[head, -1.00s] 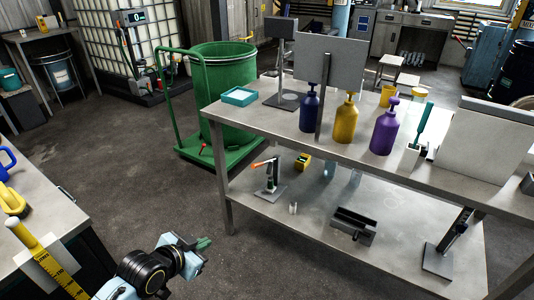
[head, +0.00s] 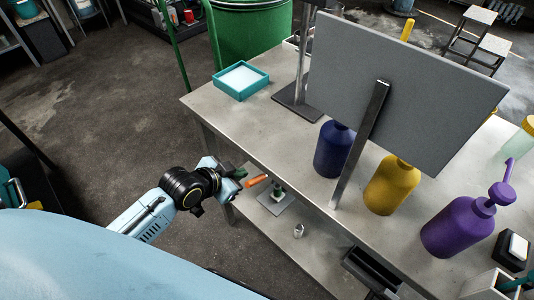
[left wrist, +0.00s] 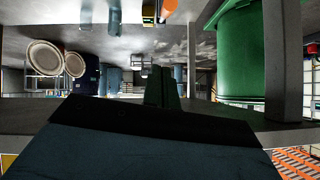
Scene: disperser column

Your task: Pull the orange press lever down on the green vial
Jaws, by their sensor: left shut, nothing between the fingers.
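The press with the orange lever (head: 256,181) stands on the lower shelf of the metal table. Its lever sticks out to the left toward my gripper. A small dark green part, seemingly the vial (head: 278,191), shows at the press above its grey base plate; details are too small to tell. My left gripper (head: 239,173) is shut and empty, just left of the lever's end and close to it; I cannot tell whether they touch. In the left wrist view the shut fingers (left wrist: 161,86) point ahead, and the orange lever (left wrist: 168,9) shows at the top edge. My right gripper is out of view.
The tabletop (head: 225,110) overhangs the shelf (head: 265,225), with a table leg near my gripper. A small light cylinder (head: 298,231) stands on the shelf. Bottles, a teal tray (head: 241,80) and a grey panel (head: 400,90) are above. Floor to the left is free.

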